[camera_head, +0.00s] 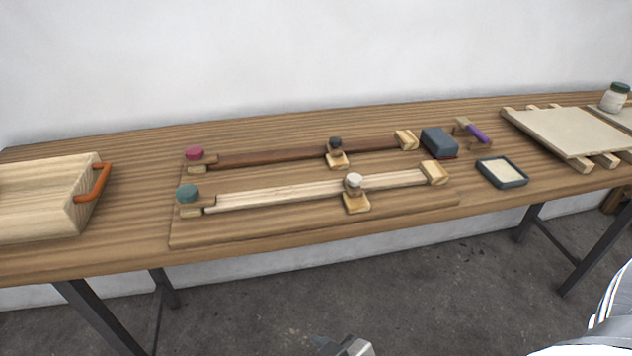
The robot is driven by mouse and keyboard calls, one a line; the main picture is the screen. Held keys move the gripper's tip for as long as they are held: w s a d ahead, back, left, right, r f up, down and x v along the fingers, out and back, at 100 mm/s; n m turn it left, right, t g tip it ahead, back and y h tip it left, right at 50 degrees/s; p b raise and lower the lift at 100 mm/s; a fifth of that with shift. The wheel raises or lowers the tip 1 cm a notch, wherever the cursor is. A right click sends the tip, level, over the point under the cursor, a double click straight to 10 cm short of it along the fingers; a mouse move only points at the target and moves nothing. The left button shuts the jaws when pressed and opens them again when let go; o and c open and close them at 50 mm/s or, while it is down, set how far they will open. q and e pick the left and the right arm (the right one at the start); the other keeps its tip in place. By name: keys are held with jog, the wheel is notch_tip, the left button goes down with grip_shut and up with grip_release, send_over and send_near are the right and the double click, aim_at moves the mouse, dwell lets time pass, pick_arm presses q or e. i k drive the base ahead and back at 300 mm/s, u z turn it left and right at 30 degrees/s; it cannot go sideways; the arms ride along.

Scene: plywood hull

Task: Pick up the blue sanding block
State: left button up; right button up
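The blue sanding block (439,142) is a dark blue-grey block with a reddish underside. It rests on the bench (140,165) at the back, right of centre, and nothing of mine touches it. A grey metal part at the bottom edge looks like the tip of my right gripper (350,348), low in front of the bench and far from the block. It is mostly cut off, so I cannot tell whether it is open or shut. My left gripper is not in view.
A purple-handled tool (478,133) lies close right of the block, and a shallow dark tray (502,173) sits in front. A clamping jig (315,226) with two wooden strips is to the left. A slatted panel (570,131) and jar (615,98) stand right; an orange-handled wooden box (40,197) stands left.

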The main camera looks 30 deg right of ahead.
aim_at(436, 141)
jog(key=z, duration=1.7)
